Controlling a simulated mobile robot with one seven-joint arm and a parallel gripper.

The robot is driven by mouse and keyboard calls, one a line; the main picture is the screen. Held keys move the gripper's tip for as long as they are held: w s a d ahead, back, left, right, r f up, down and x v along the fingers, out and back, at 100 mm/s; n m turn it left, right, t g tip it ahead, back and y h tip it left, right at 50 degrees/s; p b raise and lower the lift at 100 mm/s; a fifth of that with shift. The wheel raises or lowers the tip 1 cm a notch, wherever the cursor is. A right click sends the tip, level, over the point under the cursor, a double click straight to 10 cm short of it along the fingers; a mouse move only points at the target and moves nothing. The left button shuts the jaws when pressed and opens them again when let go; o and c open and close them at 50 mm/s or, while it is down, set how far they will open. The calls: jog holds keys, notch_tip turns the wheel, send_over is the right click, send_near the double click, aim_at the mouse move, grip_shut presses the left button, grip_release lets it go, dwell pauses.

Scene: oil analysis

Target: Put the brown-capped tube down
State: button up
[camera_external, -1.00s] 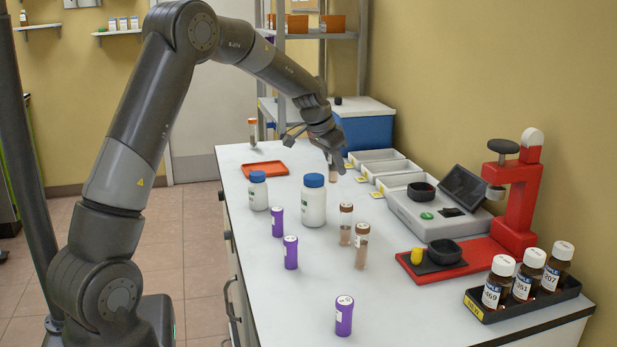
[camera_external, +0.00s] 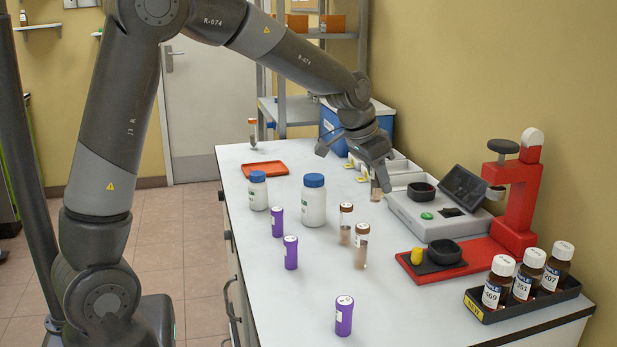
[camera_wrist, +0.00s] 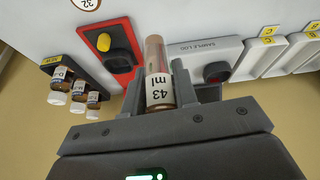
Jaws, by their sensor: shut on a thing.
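My gripper (camera_wrist: 158,78) is shut on a tube (camera_wrist: 159,90) with a brown end and a white label reading "43 ml" in the wrist view. In the external view this tube (camera_external: 375,191) shows below my gripper (camera_external: 366,170), partly hidden by a finger. Two similar brown-capped tubes (camera_external: 346,222) (camera_external: 361,246) stand upright on the white table, nearer the camera.
White trays (camera_external: 400,165) with yellow tags lie behind the device. A red stand (camera_external: 515,205) and a black rack of brown bottles (camera_external: 530,303) are at right. White blue-capped bottles (camera_external: 314,205) (camera_external: 257,192) and several purple tubes (camera_external: 290,252) stand left.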

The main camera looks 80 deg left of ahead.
jog(key=s+d+m, duration=0.1)
jog(key=s+d, duration=0.2)
jog(key=d, duration=0.6)
jog(key=s+d+m+h, duration=0.1)
jog(key=s+d, duration=0.3)
jog(key=d, duration=0.4)
jog(key=s+d+m, duration=0.1)
jog(key=s+d, duration=0.2)
jog(key=d, duration=0.6)
jog(key=w+a+f, duration=0.1)
jog(key=a+f, duration=0.1)
jog(key=a, duration=0.1)
jog(key=w+a+f, duration=0.2)
jog(key=a+f, duration=0.1)
jog(key=w+a+f, duration=0.2)
jog(key=a, duration=0.1)
jog(key=shift+a+f, duration=0.35)
jog(key=shift+f, duration=2)
jog(key=o, duration=1)
jog(key=shift+f, duration=0.15)
